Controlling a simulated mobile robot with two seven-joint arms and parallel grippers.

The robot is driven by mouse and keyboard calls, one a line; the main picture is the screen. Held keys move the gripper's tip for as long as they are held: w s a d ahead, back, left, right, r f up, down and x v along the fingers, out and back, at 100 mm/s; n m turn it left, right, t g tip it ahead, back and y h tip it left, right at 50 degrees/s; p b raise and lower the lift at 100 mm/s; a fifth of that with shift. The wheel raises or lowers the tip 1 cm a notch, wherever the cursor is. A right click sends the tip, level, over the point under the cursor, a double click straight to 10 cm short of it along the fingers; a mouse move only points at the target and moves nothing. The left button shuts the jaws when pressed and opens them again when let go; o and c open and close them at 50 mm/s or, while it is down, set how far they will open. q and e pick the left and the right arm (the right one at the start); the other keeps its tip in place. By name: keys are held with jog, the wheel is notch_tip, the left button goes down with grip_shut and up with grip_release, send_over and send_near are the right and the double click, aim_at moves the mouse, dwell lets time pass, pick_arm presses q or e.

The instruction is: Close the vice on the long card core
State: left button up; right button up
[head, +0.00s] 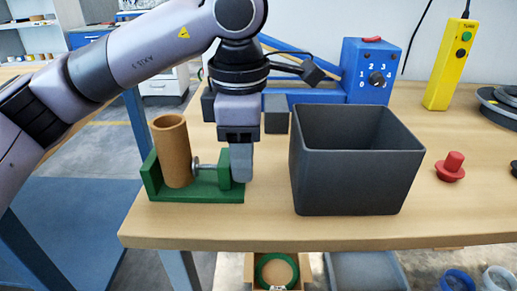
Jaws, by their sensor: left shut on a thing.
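The long card core (173,150) is a brown tube standing upright in the green vice (197,213) at the left front of the table. The vice has a fixed green wall at its left and a metal screw (207,169) running to a green block at its right. A pad on the screw's end is at or very near the core; I cannot tell if it touches. My left gripper (241,170) points down at the right end of the vice, shut on the vice's screw end, which its fingers mostly hide. My right gripper is not in view.
A dark grey open bin (357,165) stands right of the vice. Behind it is a blue machine with a numbered dial (376,79). A red knobbed plug (451,167) and a yellow control box (450,64) are at the right. The table's front edge is close to the vice.

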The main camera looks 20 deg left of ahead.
pick_arm(q)
jog(key=shift+w+r+g+p, duration=0.1)
jog(key=shift+w+g+p, duration=0.05)
jog(key=shift+g+p, duration=0.3)
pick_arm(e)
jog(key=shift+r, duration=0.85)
pick_arm(q)
jog(key=g+p, duration=0.1)
jog(key=p, duration=0.1)
jog(key=g+h+p, duration=0.1)
jog(key=shift+w+r+g+p, duration=0.2)
jog(key=shift+w+g+p, duration=0.05)
jog(key=shift+p, duration=0.15)
jog(key=shift+w+a+f+g+p, duration=0.15)
jog(key=shift+f+g+p, duration=0.1)
jog(key=shift+g+p, duration=0.3)
jog(key=shift+f, duration=0.15)
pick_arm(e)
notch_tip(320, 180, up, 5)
